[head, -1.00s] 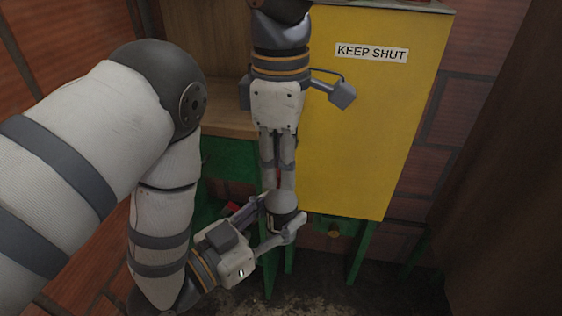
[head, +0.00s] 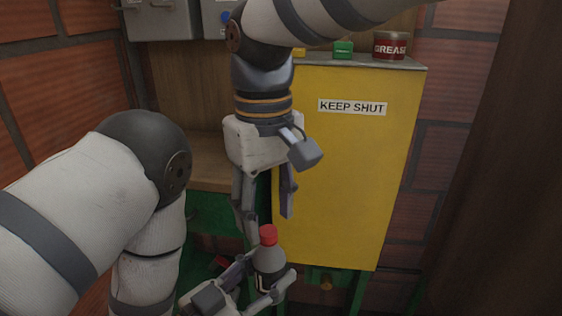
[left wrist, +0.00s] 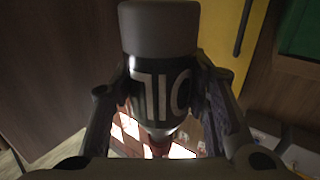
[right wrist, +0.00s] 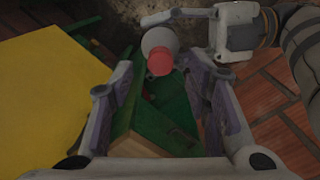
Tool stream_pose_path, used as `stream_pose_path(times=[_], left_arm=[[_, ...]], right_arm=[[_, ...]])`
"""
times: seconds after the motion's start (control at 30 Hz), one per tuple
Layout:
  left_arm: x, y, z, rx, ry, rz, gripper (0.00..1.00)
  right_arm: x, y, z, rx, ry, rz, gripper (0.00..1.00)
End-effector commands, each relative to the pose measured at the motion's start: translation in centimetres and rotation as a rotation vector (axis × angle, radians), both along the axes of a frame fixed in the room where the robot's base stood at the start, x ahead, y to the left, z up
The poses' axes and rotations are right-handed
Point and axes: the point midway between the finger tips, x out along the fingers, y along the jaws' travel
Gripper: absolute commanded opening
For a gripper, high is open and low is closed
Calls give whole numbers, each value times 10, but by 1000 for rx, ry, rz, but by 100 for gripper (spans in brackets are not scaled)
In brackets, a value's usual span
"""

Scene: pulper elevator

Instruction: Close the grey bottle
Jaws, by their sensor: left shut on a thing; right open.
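The grey bottle (head: 270,258) stands roughly upright with a red cap (head: 268,235) on its top; how tightly the cap sits I cannot tell. My left gripper (head: 266,278) is shut around the bottle's body from the side. The left wrist view shows the bottle's grey base (left wrist: 160,30) and dark lettered label between the fingers. My right gripper (head: 267,220) points down just above the cap, fingers apart and empty. In the right wrist view the cap (right wrist: 160,61) lies between and beyond the open fingers, apart from them.
A yellow door (head: 340,165) marked KEEP SHUT stands right behind the grippers. A red grease tin (head: 389,46) and a green box (head: 343,49) stand above it. A wooden shelf (head: 208,173) is at the left, with green framework (head: 205,212) below.

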Motion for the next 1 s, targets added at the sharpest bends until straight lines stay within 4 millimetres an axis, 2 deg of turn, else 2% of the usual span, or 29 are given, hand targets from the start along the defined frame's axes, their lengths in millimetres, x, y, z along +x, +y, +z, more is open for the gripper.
stream_pose_path(times=[0.03, 0.2, 0.4, 0.6, 1.0], left_arm=[[0, 0, 1, -1, -2, 0, 0], [0, 0, 1, -1, -2, 0, 0], [0, 0, 1, -1, -2, 0, 0], [0, 0, 1, -1, -2, 0, 0], [0, 0, 1, -1, -2, 0, 0]], right_arm=[[1, 0, 13, 3, -7, -1, 44], [1, 1, 54, 3, -5, 0, 44], [1, 1, 87, 1, -3, 0, 44], [0, 1, 96, 1, -1, 0, 44], [0, 0, 95, -1, 0, 0, 44]])
